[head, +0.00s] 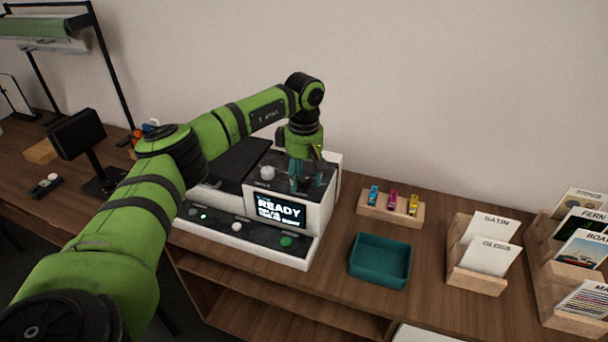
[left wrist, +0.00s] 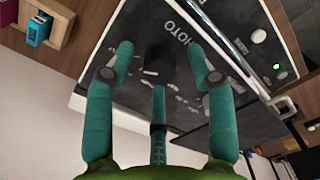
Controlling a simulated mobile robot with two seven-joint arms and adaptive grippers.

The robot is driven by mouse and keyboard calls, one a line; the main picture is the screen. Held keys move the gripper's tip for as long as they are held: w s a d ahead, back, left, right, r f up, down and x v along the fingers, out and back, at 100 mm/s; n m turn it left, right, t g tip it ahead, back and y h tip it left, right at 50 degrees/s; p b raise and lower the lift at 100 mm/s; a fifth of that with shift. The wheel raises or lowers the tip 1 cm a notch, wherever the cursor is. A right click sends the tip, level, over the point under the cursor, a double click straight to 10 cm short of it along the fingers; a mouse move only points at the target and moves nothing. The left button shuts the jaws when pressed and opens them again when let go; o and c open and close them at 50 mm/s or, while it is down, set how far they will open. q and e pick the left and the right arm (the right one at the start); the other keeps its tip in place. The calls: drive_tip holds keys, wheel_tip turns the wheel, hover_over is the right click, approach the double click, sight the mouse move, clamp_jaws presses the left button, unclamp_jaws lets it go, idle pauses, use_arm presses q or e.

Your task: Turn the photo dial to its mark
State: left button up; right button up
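The white and black photo machine (head: 300,208) stands on the wooden desk, with a lit screen (head: 279,210) reading READY. My left gripper (head: 306,186) points down over the right part of its top panel. In the left wrist view the black photo dial (left wrist: 160,58), with a short pale line on it, lies between the spread teal fingers, beside the printed word PHOTO. The fingers look apart from the dial; contact cannot be made out. The mark is not clear among the pale prints around the dial. My right gripper is not in view.
A white knob (head: 267,172) sits left of the gripper on the same panel. A green button (head: 286,241) is on the lower front. To the right are a teal tray (head: 380,262), a wooden block (head: 386,212) with coloured pieces, and wooden card holders (head: 478,281).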

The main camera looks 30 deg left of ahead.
sight(304, 178)
use_arm(q)
wheel_tip(304, 178, up, 12)
idle(0.6)
idle(0.4)
